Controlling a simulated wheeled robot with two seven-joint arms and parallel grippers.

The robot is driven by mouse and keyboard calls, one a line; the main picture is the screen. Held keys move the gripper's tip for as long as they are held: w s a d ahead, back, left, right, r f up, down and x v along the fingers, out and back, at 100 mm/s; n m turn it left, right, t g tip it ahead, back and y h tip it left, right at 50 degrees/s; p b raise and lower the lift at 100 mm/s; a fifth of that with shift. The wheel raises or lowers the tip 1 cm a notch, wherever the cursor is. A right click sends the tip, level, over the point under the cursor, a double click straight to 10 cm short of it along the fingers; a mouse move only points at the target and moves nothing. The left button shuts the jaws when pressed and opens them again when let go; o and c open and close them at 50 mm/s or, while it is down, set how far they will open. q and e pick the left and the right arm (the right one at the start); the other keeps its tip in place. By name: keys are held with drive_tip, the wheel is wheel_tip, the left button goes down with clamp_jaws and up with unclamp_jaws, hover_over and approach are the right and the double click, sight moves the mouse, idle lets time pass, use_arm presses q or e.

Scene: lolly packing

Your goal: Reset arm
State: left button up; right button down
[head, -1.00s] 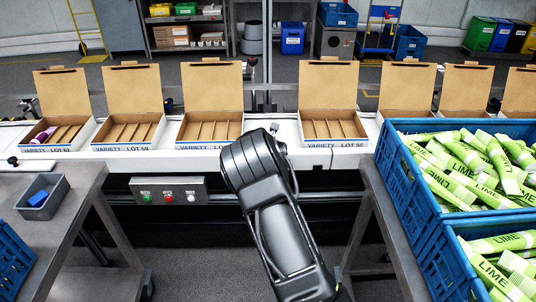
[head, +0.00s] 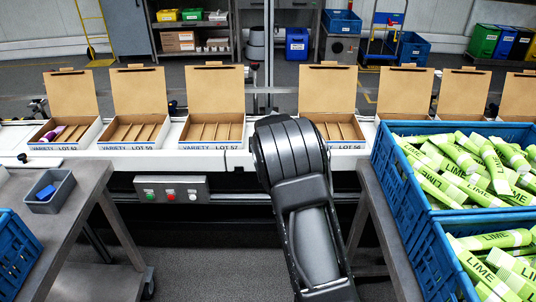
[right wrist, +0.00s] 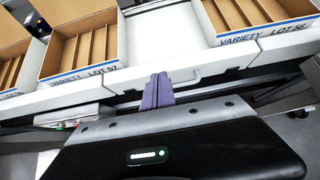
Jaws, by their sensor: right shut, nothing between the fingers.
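My right gripper (right wrist: 157,90) shows in the right wrist view, its two purple-grey fingers pressed together with nothing between them. The fingers are in front of the conveyor's white side, below the gap between two open boxes. In the head view my dark right arm reaches up from the bottom toward the conveyor edge, and its gripper is hidden behind the arm. My left gripper is not in view.
Open cardboard boxes line the conveyor; the leftmost (head: 41,143) holds a purple item, while the third (head: 190,145) looks empty. Blue crates (head: 398,190) of green LIME packs stand at right. A grey tray (head: 66,197) sits on the left table (head: 80,220).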

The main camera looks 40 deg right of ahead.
drive_tip(key=shift+s+a+r, duration=0.1)
drive_tip(key=shift+a+r, duration=0.05)
drive_tip(key=shift+r, duration=0.65)
drive_tip(key=s+a+f+m+g+y, duration=0.1)
drive_tip(key=s+a+f+m+y, duration=0.3)
drive_tip(key=a+f+m, duration=0.7)
drive_tip(key=s+a+f+m+g+y, duration=0.1)
drive_tip(key=s+a+f+m+y, duration=0.1)
drive_tip(key=s+a+f+m, duration=0.65)
drive_tip(key=s+a+f+m+g+y, duration=0.1)
drive_tip(key=s+a+f+m, duration=0.2)
drive_tip(key=s+a, duration=0.5)
drive_tip(key=s+a+f+m+g+y, duration=0.1)
drive_tip(key=s+a+f+m+g, duration=0.1)
drive_tip(key=s+a, duration=0.7)
drive_tip(key=s+a+f+m+g+y, duration=0.2)
drive_tip(key=s+a+f+m, duration=0.2)
drive_tip(key=s+a+m, duration=0.2)
drive_tip(key=s+a, duration=0.2)
drive_tip(key=s, duration=0.1)
drive_tip(key=shift+a+f, duration=0.3)
drive_tip(key=shift+f, duration=0.05)
